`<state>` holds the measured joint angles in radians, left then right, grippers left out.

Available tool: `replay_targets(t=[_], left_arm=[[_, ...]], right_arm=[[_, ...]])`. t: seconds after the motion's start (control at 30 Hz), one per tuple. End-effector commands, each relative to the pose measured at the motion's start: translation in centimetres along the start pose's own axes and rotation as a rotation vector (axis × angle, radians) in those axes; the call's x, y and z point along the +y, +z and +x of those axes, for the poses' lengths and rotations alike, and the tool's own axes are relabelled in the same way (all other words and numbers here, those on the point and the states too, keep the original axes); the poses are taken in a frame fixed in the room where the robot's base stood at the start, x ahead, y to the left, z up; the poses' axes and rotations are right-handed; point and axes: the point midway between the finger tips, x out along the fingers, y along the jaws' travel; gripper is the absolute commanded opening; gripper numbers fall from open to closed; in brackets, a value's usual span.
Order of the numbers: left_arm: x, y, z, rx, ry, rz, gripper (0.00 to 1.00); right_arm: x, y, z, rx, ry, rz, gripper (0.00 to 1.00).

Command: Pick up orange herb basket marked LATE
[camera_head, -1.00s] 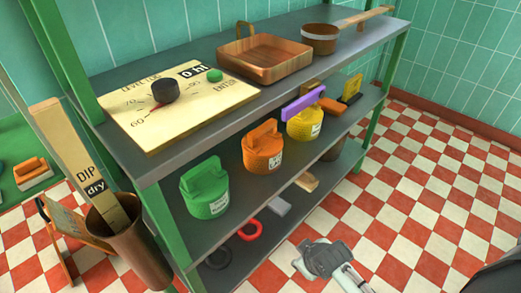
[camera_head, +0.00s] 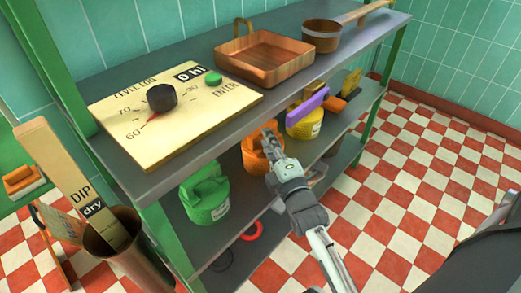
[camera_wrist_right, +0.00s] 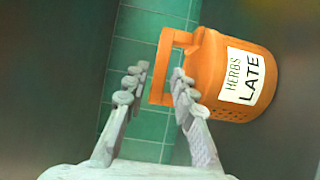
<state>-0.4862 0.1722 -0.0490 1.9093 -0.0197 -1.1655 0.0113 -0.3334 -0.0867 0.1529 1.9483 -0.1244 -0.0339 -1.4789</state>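The orange herb basket (camera_head: 256,155) stands on the middle shelf, between a green basket (camera_head: 205,193) and a yellow basket (camera_head: 304,122). In the right wrist view the orange basket (camera_wrist_right: 238,82) shows a white label reading HERBS LATE. My right gripper (camera_head: 272,140) is at the basket's handle in the head view and hides part of the basket. In the right wrist view my right gripper (camera_wrist_right: 157,72) has its two fingers apart, with the handle bar between or just beyond them. Contact cannot be told. My left gripper is not in view.
The top shelf (camera_head: 205,155) overhangs the baskets and bears a level log panel (camera_head: 130,137) and copper pans (camera_head: 264,57). A bin (camera_head: 135,250) stands at the left.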

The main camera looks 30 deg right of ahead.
Motion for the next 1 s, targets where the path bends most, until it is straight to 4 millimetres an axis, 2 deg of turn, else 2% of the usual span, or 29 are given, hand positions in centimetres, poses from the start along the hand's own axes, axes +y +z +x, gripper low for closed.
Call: replay_targets(t=[0.3, 0.6, 0.8, 1.0], left_arm=[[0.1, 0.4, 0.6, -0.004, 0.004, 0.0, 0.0], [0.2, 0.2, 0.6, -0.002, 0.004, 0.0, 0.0], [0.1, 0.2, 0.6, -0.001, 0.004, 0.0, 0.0], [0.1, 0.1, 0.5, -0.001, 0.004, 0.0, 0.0]], right_arm=[[-0.1, 0.0, 4.5, 0.0, 0.002, 0.001, 0.25], [-0.2, 0.1, 5.0, 0.0, -0.001, 0.001, 0.25], [-0.2, 0.1, 5.0, 0.0, -0.001, 0.001, 0.02], [-0.2, 0.1, 5.0, 0.0, -0.001, 0.001, 0.0]])
